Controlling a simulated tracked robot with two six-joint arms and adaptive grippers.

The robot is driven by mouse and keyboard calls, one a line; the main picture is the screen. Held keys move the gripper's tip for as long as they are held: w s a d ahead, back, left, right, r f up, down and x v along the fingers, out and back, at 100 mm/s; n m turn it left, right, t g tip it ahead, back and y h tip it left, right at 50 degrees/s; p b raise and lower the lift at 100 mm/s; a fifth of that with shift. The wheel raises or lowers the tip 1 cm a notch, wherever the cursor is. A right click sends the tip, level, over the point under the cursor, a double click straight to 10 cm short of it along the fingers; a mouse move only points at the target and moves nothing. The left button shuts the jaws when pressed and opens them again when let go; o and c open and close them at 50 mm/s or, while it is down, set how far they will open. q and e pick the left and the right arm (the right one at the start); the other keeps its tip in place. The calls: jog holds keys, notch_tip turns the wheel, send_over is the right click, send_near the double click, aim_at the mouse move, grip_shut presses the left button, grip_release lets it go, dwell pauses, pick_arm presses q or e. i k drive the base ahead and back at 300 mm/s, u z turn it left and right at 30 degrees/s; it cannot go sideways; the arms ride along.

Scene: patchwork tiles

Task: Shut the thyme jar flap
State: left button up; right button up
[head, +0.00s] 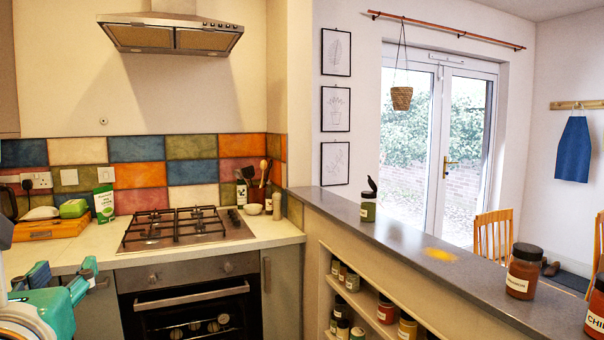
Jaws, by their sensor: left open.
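A small jar (368,207) with green contents stands upright at the far end of the grey ledge. Its black flap (372,184) is raised and tilted open above the rim. Its pale label is too small to read, so I cannot confirm that it says thyme. My left gripper (64,272), teal with grey parts, is at the lower left over the front of the counter. It is open, with nothing visible between its fingers, and far from the jar. My right gripper is not in view.
On the ledge (400,222) are a yellow powder patch (440,254), a brown-red jar (523,271) and a red jar (595,312) at the right edge. Shelves below hold several jars. A gas hob (185,228) and a utensil pot (257,193) lie between my left gripper and the ledge.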

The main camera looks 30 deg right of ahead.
aim_at(372, 184)
jog(key=i, duration=2.7)
jog(key=u, duration=0.55)
jog(key=i, duration=0.45)
jog(key=z, duration=1.65)
jog(key=i, duration=0.15)
jog(key=z, duration=2)
